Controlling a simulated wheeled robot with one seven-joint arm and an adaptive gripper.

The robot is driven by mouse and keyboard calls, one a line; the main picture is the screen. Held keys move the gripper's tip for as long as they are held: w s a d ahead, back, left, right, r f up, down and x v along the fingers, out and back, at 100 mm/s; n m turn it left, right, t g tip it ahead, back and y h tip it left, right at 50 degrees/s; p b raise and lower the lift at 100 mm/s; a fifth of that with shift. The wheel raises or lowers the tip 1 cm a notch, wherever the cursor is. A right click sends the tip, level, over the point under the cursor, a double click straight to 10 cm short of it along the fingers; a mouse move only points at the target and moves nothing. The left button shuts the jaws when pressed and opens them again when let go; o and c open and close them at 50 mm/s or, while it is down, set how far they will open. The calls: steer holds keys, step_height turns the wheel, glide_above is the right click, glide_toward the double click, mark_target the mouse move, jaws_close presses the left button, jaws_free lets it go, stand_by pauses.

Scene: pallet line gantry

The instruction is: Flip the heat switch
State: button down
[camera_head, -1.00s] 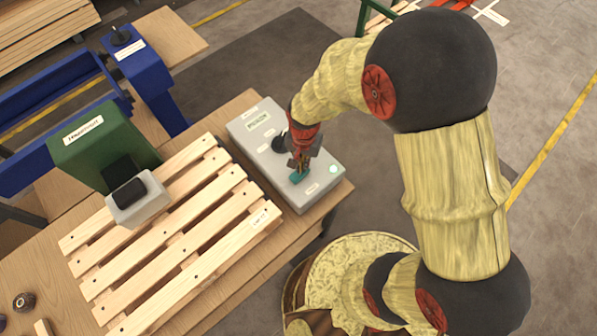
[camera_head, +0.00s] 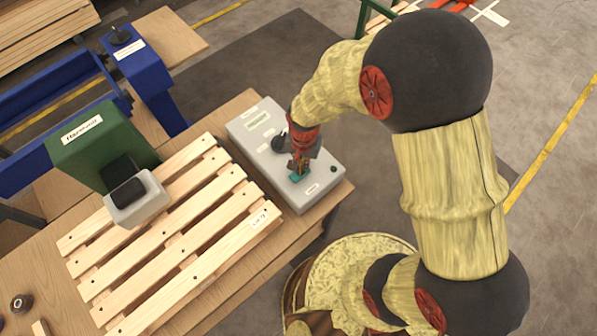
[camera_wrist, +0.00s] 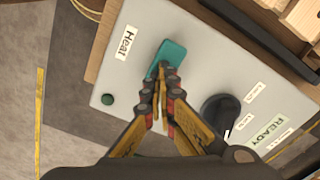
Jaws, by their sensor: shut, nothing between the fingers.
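The grey control box (camera_head: 258,152) sits on the wooden bench beside the pallet. Its teal heat switch (camera_wrist: 171,57) is next to the "Heat" label (camera_wrist: 126,42) in the wrist view; in the head view the switch (camera_head: 296,178) is partly behind my gripper. My gripper (camera_wrist: 160,80) is shut and empty, its fingertips at the near end of the switch. I cannot tell whether they touch it. A round lamp (camera_wrist: 107,99) on the box is dark green; it also shows in the head view (camera_head: 333,169).
A black knob (camera_wrist: 222,112) and a "READY" display (camera_wrist: 269,137) are on the same box. A slatted wooden pallet (camera_head: 180,235) lies left of it. A green machine (camera_head: 100,145) with a grey-and-black head stands over the pallet. Floor right of the bench is open.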

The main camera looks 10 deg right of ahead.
steer(key=shift+r+p, duration=2.6)
steer(key=shift+r, duration=0.9)
steer(key=shift+s+d+n, duration=0.15)
steer(key=shift+s+n, duration=0.15)
steer(key=shift+n, duration=0.2)
steer(key=s+d+r+n+t+b, duration=0.2)
steer(key=s+d+r+b, duration=0.3)
steer(key=r, duration=0.6)
steer(key=s+d+r+n+t+b, duration=0.2)
steer(key=s+d+r+b, duration=0.3)
steer(key=r, duration=0.6)
steer(key=shift+s+d+t, duration=0.8)
steer(key=shift+d, duration=0.1)
